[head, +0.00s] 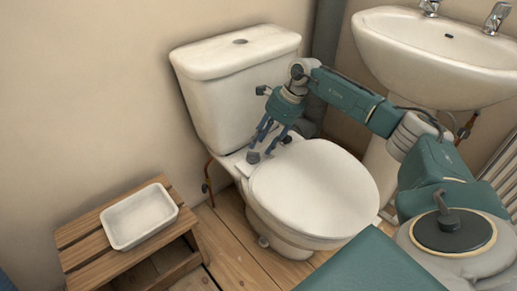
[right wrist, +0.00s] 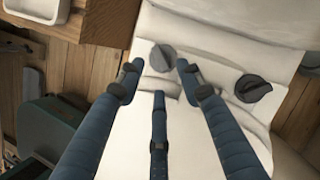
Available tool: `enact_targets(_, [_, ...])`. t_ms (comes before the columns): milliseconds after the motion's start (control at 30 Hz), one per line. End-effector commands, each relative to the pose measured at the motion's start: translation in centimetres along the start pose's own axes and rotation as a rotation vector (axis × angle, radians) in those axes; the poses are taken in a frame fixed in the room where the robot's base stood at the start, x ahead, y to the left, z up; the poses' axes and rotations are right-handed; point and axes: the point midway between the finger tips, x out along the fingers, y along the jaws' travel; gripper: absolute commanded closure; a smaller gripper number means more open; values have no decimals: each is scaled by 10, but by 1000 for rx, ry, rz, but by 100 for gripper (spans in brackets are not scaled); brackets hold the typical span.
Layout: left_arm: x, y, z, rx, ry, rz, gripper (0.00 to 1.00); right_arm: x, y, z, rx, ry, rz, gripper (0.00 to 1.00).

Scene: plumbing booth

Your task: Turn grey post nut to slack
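The grey post nut (head: 253,157) sits on the ledge behind the toilet seat, at its left hinge. In the right wrist view, the same grey nut (right wrist: 162,58) lies ahead of and between the spread fingertips. My right gripper (head: 262,146) points down just above it; its blue fingers are apart in the wrist view (right wrist: 160,76), with nothing held. Contact with the nut cannot be made out. A second, darker nut (right wrist: 252,88) sits at the other hinge, outside the fingers. My left gripper is not in view.
The closed toilet lid (head: 315,188) is in front of the nuts, and the cistern (head: 236,95) rises behind. A wooden crate (head: 84,240) with a white tray (head: 140,217) stands at the left. A basin (head: 440,55) is at the upper right.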

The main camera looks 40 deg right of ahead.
Motion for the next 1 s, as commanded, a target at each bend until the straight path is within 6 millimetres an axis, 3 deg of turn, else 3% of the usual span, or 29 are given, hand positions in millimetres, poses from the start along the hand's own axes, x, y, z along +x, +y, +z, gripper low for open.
enact_targets(200, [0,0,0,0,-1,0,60,-26,0,0,0,-1,-1,64])
enact_targets(567, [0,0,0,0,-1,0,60,-32,0,1,-1,-1,0,64])
enact_targets(700, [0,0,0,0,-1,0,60,-25,9,7,-5,-15,21,87])
enact_targets(767, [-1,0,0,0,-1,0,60,-13,26,20,-8,-41,62,99])
enact_targets(867, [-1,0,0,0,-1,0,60,19,85,59,-9,-130,195,100])
enact_targets(967, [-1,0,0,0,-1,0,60,45,178,110,19,-259,411,100])
enact_targets(1000, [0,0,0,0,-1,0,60,49,220,130,43,-316,514,100])
